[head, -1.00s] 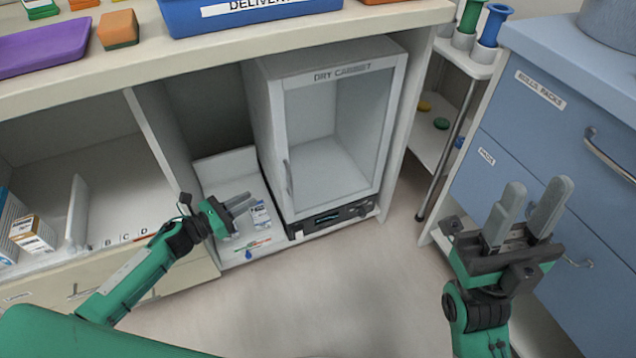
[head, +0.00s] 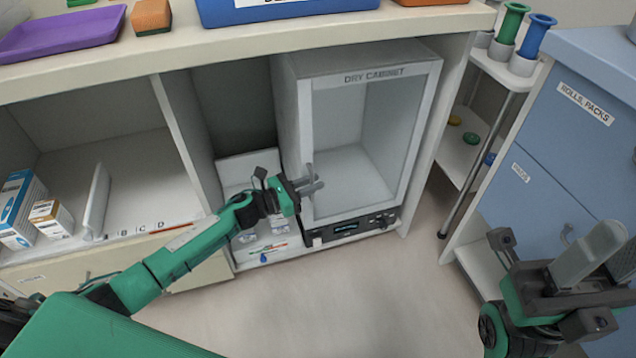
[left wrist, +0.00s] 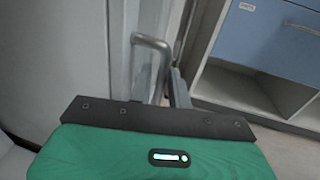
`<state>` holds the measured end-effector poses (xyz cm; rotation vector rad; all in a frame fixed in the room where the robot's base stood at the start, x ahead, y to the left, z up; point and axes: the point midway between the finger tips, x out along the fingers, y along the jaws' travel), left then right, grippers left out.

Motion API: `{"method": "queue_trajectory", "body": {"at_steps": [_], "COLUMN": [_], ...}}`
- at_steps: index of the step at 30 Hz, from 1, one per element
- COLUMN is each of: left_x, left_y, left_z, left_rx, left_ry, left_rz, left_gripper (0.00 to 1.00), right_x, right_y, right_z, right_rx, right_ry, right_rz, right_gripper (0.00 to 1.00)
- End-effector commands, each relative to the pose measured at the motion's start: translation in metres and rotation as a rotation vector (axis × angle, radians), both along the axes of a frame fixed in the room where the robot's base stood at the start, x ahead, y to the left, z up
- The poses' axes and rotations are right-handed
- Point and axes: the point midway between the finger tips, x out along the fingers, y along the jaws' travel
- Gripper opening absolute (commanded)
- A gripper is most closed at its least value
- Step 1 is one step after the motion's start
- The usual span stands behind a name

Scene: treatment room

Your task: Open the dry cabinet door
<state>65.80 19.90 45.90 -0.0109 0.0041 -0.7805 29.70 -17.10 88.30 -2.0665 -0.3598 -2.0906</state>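The dry cabinet (head: 292,105) stands in the bay under the counter, its glazed door (head: 368,140) shut. The door's upright handle (head: 309,172) is on its left side, partly covered by my left gripper. My left gripper (head: 315,186) is at the handle, its fingers a little apart and pointing right. In the left wrist view, the handle (left wrist: 150,42) rises just beyond the green gripper body, with a dark finger beside it. I cannot tell whether the fingers touch it. My right gripper (head: 608,258) is open and empty at the lower right, partly cut off.
A counter (head: 330,38) overhangs the cabinet. A divider (head: 185,140) stands left of the bay, with boxes on the shelf beyond. A trolley (head: 465,155) and blue drawers (head: 560,140) are on the right. The floor (head: 320,300) before the cabinet is clear.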

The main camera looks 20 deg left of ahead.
Motion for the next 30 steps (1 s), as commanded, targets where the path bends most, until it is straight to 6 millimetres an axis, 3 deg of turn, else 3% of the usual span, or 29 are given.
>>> {"method": "queue_trajectory", "body": {"at_steps": [6, 16, 19, 30], "left_x": [0.013, 0.015, 0.015, 0.012], "left_y": [-0.013, -0.015, -0.015, -0.016], "left_z": [0.0, 0.0, 0.0, 0.0], "left_rx": [0.001, 0.001, 0.001, -0.001], "left_ry": [-0.001, 0.001, 0.001, 0.001], "left_rz": [-0.001, 0.0, 0.0, 0.011], "left_gripper": [0.19, 0.19, 0.01, 0.0], "right_x": [-0.002, -0.003, -0.003, -0.001], "right_y": [0.0, 0.0, 0.0, 0.001], "right_z": [0.0, 0.004, 0.004, 0.002], "right_rx": [0.002, 0.003, 0.002, 0.002], "right_ry": [-0.009, -0.025, -0.024, -0.012], "right_rz": [0.001, 0.003, 0.004, 0.004], "right_gripper": [0.36, 0.36, 0.36, 0.36]}}
